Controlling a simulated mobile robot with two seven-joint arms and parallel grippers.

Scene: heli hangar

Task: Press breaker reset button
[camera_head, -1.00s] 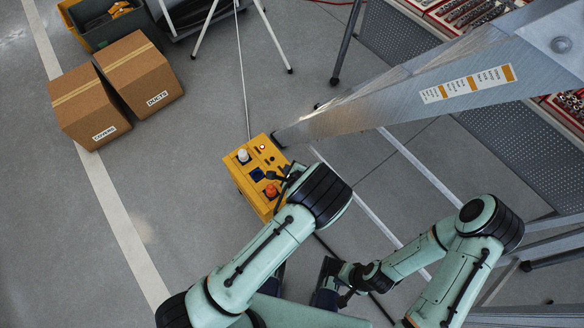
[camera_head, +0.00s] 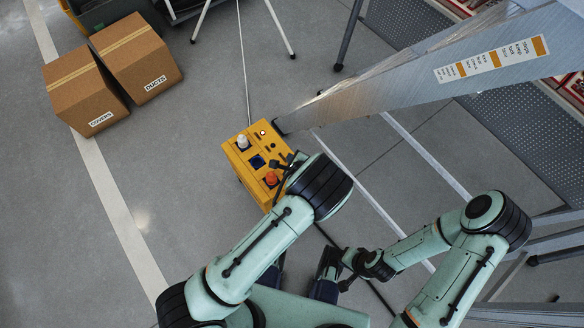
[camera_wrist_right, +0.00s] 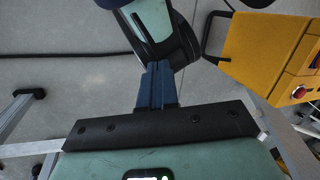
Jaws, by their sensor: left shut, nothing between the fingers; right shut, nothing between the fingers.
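A yellow breaker box (camera_head: 238,172) stands on the floor in the middle of the head view. Its top panel carries a white knob (camera_head: 242,142), a blue socket (camera_head: 257,161), an orange-red knob (camera_head: 270,178) and small dark and lit buttons; their labels are too small to read. My left gripper (camera_head: 286,170) is shut and empty over the box's right edge, close to the orange-red knob, partly hidden by its wrist; contact cannot be told. My right gripper (camera_wrist_right: 158,85) is shut and empty, low and apart from the box. The right wrist view shows the yellow box (camera_wrist_right: 255,50) with a red button (camera_wrist_right: 299,92).
A big grey metal beam (camera_head: 400,85) slants down to the floor beside the box. Thin metal rails (camera_head: 425,155) lie to the right. Two cardboard boxes (camera_head: 135,60) stand at the upper left. A cable (camera_head: 243,70) runs up from the box. Floor to its left is clear.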

